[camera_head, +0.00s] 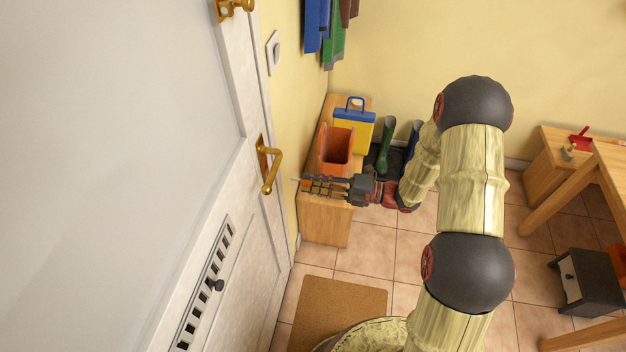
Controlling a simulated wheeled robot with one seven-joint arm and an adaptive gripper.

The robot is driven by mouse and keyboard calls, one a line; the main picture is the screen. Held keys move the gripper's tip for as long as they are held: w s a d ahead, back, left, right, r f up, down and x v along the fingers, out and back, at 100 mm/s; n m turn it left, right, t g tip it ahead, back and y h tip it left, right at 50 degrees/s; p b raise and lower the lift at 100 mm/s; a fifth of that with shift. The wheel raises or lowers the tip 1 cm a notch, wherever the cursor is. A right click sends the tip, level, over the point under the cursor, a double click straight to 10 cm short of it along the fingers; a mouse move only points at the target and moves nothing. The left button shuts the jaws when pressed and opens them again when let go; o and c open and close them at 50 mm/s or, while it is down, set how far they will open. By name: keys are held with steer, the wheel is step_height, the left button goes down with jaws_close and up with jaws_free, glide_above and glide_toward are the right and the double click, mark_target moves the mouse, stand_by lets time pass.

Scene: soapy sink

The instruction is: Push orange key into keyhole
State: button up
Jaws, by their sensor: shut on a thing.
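My gripper (308,186) is shut and points left toward the white door (262,218), with clear space between its fingertips and the door handle. A thin, small thing shows at its fingertips; I take it as the orange key, but its colour and shape are too small to make out. The door has a brass lever handle (272,172) on a brass plate, to the left of and slightly above my gripper. The keyhole cannot be made out at this size.
A wooden bench (325,228) stands behind and below my gripper. On it are an orange container (335,148) and a blue-and-yellow bag (354,130). Green boots (385,147) stand beside it. A doormat (338,308) lies on the tiles. Tables stand at right.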

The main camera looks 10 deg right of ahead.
steer(key=shift+p+x, duration=0.9)
steer(key=shift+x, duration=2)
steer(key=shift+p, duration=1.25)
steer(key=shift+p+x, duration=0.6)
steer(key=shift+x, duration=1.3)
steer(key=o, duration=0.9)
steer(key=shift+d, duration=0.1)
glide_toward(301, 180)
steer(key=w+a, duration=0.1)
steer(key=a, duration=0.1)
steer(key=w+a+f, duration=0.1)
steer(key=shift+w+a, duration=0.15)
steer(key=shift+a, duration=0.25)
steer(key=shift+n, duration=0.3)
